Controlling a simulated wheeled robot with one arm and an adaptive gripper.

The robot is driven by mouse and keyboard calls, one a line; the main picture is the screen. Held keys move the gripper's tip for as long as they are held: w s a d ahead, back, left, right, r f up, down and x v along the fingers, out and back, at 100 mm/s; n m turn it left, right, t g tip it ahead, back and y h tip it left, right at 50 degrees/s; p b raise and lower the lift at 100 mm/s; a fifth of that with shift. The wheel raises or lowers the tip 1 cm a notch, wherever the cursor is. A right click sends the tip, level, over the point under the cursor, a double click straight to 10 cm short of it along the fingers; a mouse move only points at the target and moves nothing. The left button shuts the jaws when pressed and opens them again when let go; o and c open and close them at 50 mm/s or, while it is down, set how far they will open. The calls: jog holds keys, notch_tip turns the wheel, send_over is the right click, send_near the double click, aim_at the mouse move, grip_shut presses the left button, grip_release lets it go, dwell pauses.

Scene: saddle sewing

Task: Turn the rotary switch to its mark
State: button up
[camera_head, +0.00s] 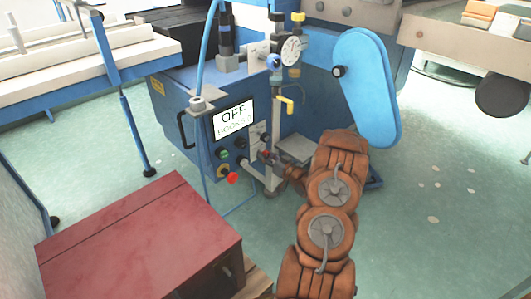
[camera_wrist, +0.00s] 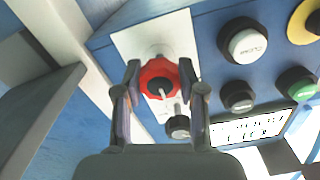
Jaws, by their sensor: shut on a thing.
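The rotary switch (camera_wrist: 148,72) is a red, lobed knob with a dark centre and a pale line, on a white plate (camera_wrist: 183,38) in the wrist view. My gripper (camera_wrist: 160,79) has one finger on each side of the knob and is shut on it. In the head view my gripper (camera_head: 272,161) reaches the right side of the blue machine's control panel, and largely hides the switch. A display (camera_head: 233,118) on the panel reads "OFF" with a smaller line below. I cannot make out the switch's mark clearly.
A black knob (camera_wrist: 178,127) sits close by on the white plate. White (camera_wrist: 248,45), black (camera_wrist: 238,96) and green (camera_wrist: 302,90) buttons stand to the right. In the head view, a red button (camera_head: 231,178) projects beside my gripper, and a red-topped cabinet (camera_head: 140,240) stands front left.

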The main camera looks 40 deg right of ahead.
jog(key=n+p, duration=0.1)
jog(key=n, duration=0.3)
jog(key=shift+n, duration=0.3)
jog(key=n, duration=0.4)
jog(key=shift+n+b, duration=0.3)
jog(key=shift+n, duration=0.1)
jog(key=o, duration=1.2)
jog(key=shift+c, duration=0.2)
jog(key=s, duration=1.2)
jog(key=shift+a, duration=0.15)
